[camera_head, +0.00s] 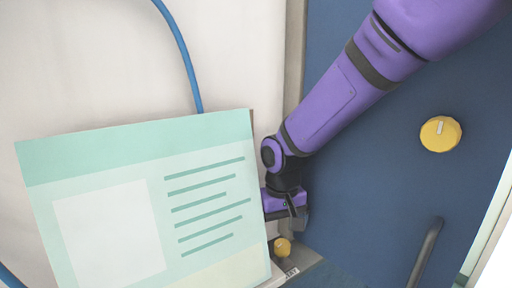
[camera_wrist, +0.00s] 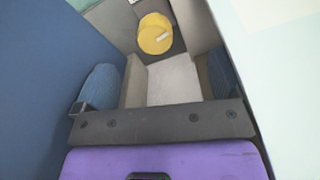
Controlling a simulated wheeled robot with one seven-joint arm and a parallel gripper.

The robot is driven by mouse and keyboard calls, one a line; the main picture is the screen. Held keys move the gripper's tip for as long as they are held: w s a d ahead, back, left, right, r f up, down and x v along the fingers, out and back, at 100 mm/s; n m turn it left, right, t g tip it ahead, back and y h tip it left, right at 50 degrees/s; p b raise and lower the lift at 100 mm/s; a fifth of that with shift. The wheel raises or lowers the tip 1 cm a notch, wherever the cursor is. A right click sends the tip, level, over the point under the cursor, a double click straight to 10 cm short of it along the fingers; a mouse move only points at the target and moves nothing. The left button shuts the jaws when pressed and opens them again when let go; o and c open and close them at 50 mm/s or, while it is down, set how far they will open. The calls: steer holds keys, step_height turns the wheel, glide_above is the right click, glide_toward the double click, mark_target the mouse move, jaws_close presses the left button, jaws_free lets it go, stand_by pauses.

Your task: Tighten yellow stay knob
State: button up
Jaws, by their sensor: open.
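A small yellow knob (camera_head: 282,248) sits low on a grey bracket beside a small white label (camera_head: 291,272), whose lettering I cannot fully read. A larger yellow knob (camera_head: 440,134) with a pale mark is on the blue panel.
A pale green printed board (camera_head: 215,212) stands close to the left of my gripper. The blue panel (camera_head: 380,190) is to the right, with a dark bar handle (camera_head: 426,252) low on it. A blue hose (camera_head: 183,55) runs along the pale wall behind the board.

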mark_target(281, 242)
steer(key=shift+s+d+f, duration=0.2)
steer(key=shift+s, duration=0.05)
steer(key=shift+s+d+f, duration=0.1)
steer(key=shift+s+f, duration=0.05)
steer(key=shift+f, duration=2.15)
steer(key=c, duration=1.5)
steer(key=shift+m, duration=0.3)
steer(key=shift+c, duration=0.2)
steer(key=o, duration=1)
